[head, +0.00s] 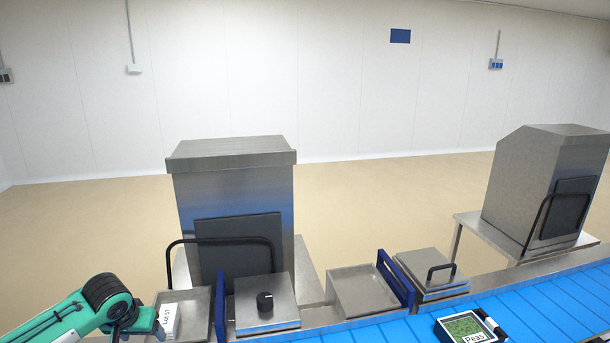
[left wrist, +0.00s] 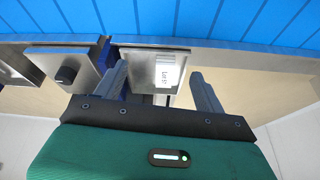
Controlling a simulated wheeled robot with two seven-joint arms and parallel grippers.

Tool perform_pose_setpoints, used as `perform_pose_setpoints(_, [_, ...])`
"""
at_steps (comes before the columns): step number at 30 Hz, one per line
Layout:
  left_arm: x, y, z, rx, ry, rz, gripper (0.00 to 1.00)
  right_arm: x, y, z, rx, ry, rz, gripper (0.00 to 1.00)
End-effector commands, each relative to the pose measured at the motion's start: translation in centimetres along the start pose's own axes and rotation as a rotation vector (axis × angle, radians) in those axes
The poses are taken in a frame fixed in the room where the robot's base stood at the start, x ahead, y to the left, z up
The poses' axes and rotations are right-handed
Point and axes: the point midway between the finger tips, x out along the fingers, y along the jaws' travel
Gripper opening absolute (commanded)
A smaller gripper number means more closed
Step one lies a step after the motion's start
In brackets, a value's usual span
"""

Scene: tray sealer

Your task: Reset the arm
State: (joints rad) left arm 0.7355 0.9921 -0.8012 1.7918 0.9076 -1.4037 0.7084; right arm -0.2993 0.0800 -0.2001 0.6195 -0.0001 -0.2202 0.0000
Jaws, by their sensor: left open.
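My green left arm comes in at the lower left of the head view. Its gripper (head: 122,328) is at the picture's bottom edge, beside a shallow steel tray, and partly cut off. In the left wrist view the two fingers of my left gripper (left wrist: 160,84) are spread apart with nothing held between them. A white block with a "Lot 57" label (head: 168,319) lies in the steel tray (head: 196,304). It also shows beyond the fingertips in the left wrist view (left wrist: 166,77), apart from them. My right gripper is not in view.
A blue conveyor (head: 545,310) runs along the front right, carrying a black tray labelled "Peas" (head: 464,328). Two tall steel machines (head: 235,190) (head: 520,185) stand behind.

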Motion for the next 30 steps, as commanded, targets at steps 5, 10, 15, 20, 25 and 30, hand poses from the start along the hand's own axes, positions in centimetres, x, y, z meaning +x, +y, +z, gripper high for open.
perform_pose_setpoints(5, [1.6,3.5,2.8,0.085,-0.01,0.033,0.72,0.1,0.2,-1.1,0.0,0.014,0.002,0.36])
perform_pose_setpoints(10, [3.2,7.9,6.7,0.187,-0.013,0.084,0.72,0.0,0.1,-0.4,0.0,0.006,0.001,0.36])
perform_pose_setpoints(15, [4.2,12.8,12.1,0.291,-0.004,0.15,0.72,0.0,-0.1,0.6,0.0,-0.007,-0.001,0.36])
perform_pose_setpoints(20, [4.1,16.2,16.9,0.348,0.012,0.201,0.72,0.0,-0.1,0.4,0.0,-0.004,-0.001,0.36])
perform_pose_setpoints(25, [3.4,18.1,21.7,0.368,0.028,0.232,0.72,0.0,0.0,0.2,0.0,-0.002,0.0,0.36])
perform_pose_setpoints(30, [2.2,18.4,26.2,0.353,0.031,0.231,0.72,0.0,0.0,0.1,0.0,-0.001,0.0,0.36])
